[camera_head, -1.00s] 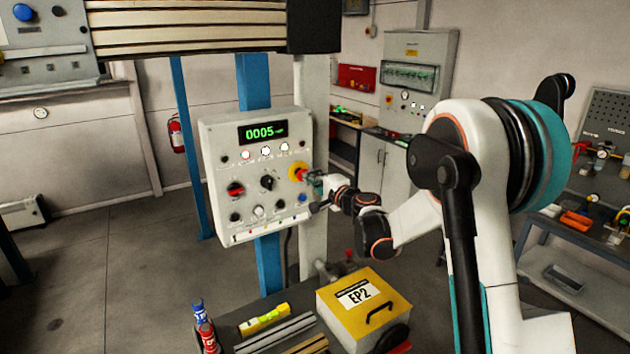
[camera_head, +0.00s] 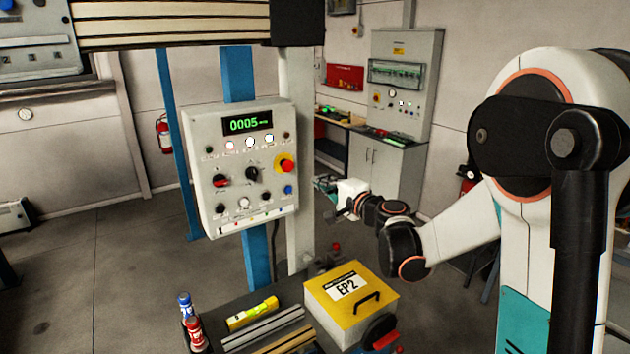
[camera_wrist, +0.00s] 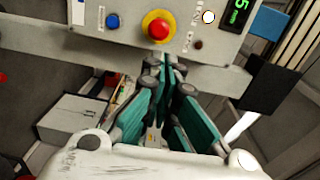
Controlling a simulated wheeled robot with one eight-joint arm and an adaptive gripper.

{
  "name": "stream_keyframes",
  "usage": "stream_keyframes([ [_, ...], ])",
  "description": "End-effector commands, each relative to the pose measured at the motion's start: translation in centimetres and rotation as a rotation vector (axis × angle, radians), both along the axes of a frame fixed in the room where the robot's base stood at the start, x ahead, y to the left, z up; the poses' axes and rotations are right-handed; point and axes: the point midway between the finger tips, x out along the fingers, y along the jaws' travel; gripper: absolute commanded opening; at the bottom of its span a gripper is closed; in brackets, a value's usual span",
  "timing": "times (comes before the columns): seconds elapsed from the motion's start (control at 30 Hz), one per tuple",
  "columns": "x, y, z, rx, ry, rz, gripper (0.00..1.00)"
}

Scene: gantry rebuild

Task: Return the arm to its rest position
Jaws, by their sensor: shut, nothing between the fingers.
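My arm extends from the right side of the head view, with my gripper (camera_head: 332,200) at its far end, to the right of the control box (camera_head: 207,170) and apart from it. In the wrist view, my gripper (camera_wrist: 165,72) shows its teal fingers brought together, shut and empty. The red emergency button (camera_head: 287,165) on its yellow collar sits at the right of the box face. It also shows in the wrist view (camera_wrist: 159,28), beyond the fingertips. The green display reads 0005.
Below the box, a work surface holds a yellow EP2 case (camera_head: 325,300), a yellow level (camera_head: 252,313), metal bars (camera_head: 262,330) and two small bottles (camera_head: 190,322). A blue post (camera_head: 238,75) stands behind the box. A grey cabinet (camera_head: 425,75) is at the back. Open floor lies left.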

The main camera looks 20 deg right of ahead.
Motion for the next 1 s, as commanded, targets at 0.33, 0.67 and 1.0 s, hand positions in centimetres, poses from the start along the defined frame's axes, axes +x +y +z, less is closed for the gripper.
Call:
stream_keyframes([
  [0.33,-0.7,-0.2,0.0,0.000,0.000,0.001,0.00],
  [0.67,-2.4,1.8,-1.2,-0.088,0.020,0.043,0.00],
  [1.0,-11.8,8.2,-8.1,-0.503,0.125,0.223,0.00],
])
